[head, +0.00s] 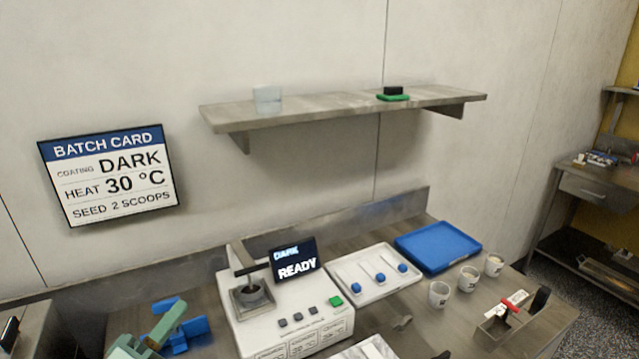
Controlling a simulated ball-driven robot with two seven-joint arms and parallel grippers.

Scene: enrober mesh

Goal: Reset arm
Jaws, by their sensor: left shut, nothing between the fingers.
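My left gripper (168,322), pale green, shows at the bottom left of the head view, partly cut off by the lower edge. It is shut and empty. A blue object (196,330) shows just beside and behind it; I cannot tell if they touch. My right gripper is not in view.
Several cups (468,279) and a holder (495,326) stand farther right. A wall shelf (330,108) carries a clear container (267,99) and a green-based block (393,97).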

